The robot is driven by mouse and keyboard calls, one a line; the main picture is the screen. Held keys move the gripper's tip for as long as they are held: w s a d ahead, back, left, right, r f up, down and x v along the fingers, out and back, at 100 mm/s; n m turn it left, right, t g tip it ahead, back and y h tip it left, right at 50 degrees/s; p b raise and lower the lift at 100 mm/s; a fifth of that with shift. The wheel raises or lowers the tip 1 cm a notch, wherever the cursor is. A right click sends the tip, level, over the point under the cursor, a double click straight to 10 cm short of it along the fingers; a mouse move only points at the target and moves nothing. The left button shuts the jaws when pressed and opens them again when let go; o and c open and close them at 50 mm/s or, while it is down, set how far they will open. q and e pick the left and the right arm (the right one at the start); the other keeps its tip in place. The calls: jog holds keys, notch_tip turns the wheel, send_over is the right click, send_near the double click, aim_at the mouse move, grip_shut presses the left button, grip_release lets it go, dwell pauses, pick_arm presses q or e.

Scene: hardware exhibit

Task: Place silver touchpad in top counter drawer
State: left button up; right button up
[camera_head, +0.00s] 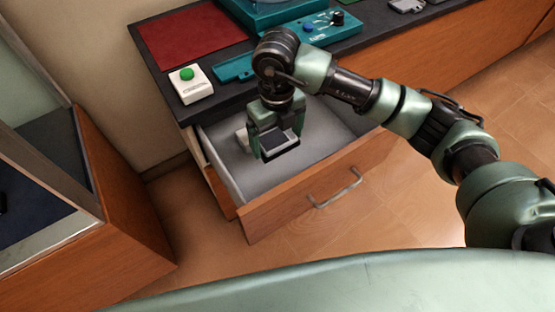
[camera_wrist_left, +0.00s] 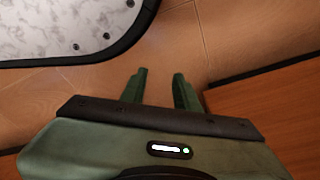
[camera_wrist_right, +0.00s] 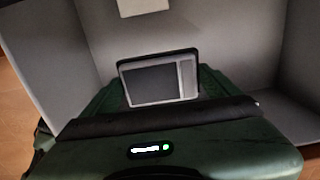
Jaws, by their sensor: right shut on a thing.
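The silver touchpad (camera_head: 281,140), a small flat plate with a dark pad and a pale frame, is held in my right gripper (camera_head: 277,149). In the right wrist view the touchpad (camera_wrist_right: 158,80) stands upright between the two green fingers, which are shut on it. The top counter drawer (camera_head: 325,190) is pulled open, and the gripper with the touchpad hangs over its grey interior. Whether the touchpad touches the drawer floor I cannot tell. My left gripper (camera_wrist_left: 159,76) is open and empty above the wooden floor in the left wrist view.
A white object (camera_wrist_right: 143,7) lies in the drawer, partly behind my gripper in the head view. The dark counter holds a white box with a green button (camera_head: 190,84), a red mat (camera_head: 190,35) and teal devices (camera_head: 328,27). A wooden display case (camera_head: 120,220) stands left.

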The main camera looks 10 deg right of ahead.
aim_at(277, 169)
notch_tip(277, 169, down, 10)
jog(key=shift+r+b, duration=0.15)
jog(key=shift+b, duration=0.3)
jog(key=shift+f, duration=0.25)
pick_arm(q)
jog(key=w+r, duration=0.2)
jog(key=r, duration=0.1)
jog(key=shift+w+d, duration=0.15)
pick_arm(e)
jog(key=shift+f, duration=0.1)
jog(key=o, duration=1.2)
pick_arm(q)
jog(key=shift+w+r, duration=0.25)
jog(key=shift+r, duration=0.05)
jog(key=shift+s, duration=0.2)
jog(key=s+f, duration=0.1)
jog(key=f, duration=0.1)
jog(key=s+f+p, duration=0.1)
jog(key=shift+s+f, duration=0.3)
jog(key=shift+f, duration=0.1)
pick_arm(e)
notch_tip(277, 169, up, 12)
jog(key=shift+r, duration=0.15)
